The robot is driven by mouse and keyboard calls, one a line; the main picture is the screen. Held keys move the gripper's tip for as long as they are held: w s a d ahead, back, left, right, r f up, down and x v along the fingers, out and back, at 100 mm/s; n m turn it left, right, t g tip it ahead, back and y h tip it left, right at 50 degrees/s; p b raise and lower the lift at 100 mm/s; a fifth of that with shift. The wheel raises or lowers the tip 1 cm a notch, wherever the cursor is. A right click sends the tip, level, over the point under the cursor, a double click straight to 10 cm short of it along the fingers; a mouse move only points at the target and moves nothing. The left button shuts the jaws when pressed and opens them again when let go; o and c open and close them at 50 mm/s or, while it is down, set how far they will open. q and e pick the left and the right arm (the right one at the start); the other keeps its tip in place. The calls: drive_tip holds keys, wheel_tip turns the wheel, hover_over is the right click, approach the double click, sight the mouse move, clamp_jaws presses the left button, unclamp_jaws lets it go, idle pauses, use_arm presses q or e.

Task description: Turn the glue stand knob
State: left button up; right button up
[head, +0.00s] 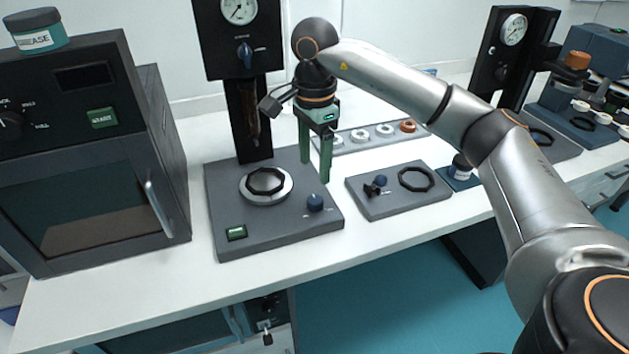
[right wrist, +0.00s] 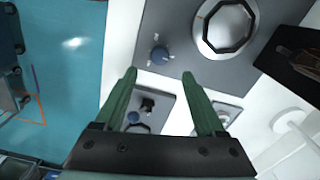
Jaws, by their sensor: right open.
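The glue stand (head: 222,215) in the head view has a flat grey base, a dark column and a gauge panel. A blue knob (head: 315,203) sits at the right of its base, and another blue knob (head: 245,55) is on its upper panel. My right gripper (head: 315,172) points down with green fingers apart and empty, above the right side of the base, behind the base knob. In the right wrist view, the base knob (right wrist: 159,54) lies just beyond the open fingertips (right wrist: 158,74), not touched as far as I can see. My left gripper is out of view.
A dark oven-like box (head: 100,185) stands at the left. A small grey plate (head: 400,190) with a blue knob and black ring lies at the right, with a tray of rings (head: 362,135) behind. A second gauge stand (head: 505,60) is farther right.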

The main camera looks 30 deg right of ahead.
drive_tip(key=shift+r, duration=1.65)
